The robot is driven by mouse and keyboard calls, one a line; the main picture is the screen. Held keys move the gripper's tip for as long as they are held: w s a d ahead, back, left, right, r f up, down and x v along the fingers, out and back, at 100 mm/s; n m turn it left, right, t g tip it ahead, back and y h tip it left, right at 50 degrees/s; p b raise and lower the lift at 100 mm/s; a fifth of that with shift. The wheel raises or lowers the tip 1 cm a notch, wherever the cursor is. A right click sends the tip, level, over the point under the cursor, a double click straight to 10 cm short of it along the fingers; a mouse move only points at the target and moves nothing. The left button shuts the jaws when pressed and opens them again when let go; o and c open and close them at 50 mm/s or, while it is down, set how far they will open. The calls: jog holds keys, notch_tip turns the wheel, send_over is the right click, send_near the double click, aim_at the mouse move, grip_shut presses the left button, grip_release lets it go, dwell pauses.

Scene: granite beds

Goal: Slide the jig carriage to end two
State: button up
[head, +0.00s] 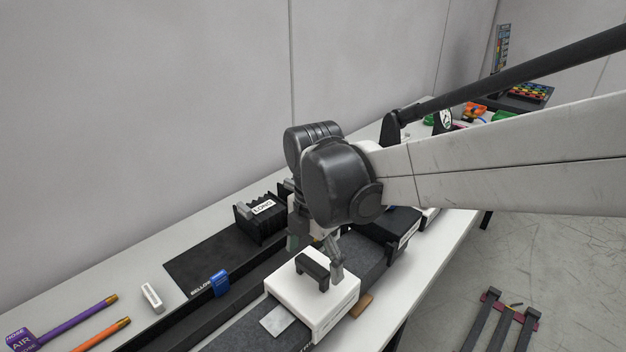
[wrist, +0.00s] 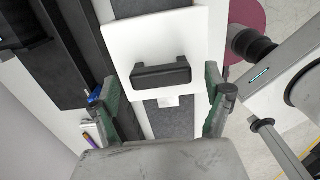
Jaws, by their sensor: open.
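The jig carriage (head: 330,310) is a white block with a black bar handle (head: 313,269), sitting on the dark grey granite bed (head: 365,262). In the wrist view the white carriage (wrist: 120,45) fills the upper middle, with its black handle (wrist: 160,76) facing me. My gripper (head: 315,252) is over the carriage by the handle. In the wrist view its green-padded fingers (wrist: 160,88) are open, one on each side of the handle, apart from it. I cannot tell how far above the carriage they are. I cannot read which end of the bed is end two.
A black labelled block (head: 400,228) stands on the bed beyond the carriage. A ribbed black box labelled LONG (head: 262,212), a black mat (head: 200,262) and a blue clip (head: 219,283) lie left of the bed. Purple (head: 80,318) and orange (head: 105,333) tubes lie farther left.

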notch_tip(320, 180, up, 11)
dwell(0.4)
jog(key=shift+f, duration=0.1)
jog(key=s+d+f+m+t, duration=0.3)
jog(key=s+d+m, duration=0.1)
jog(key=d+m, duration=0.6)
jog(key=s+d+f+m+t, duration=0.3)
jog(key=d+m, duration=0.6)
jog(key=m, duration=0.8)
jog(key=shift+s+d+t, duration=0.35)
jog(key=shift+s+t, duration=0.25)
jog(key=shift+s, duration=0.55)
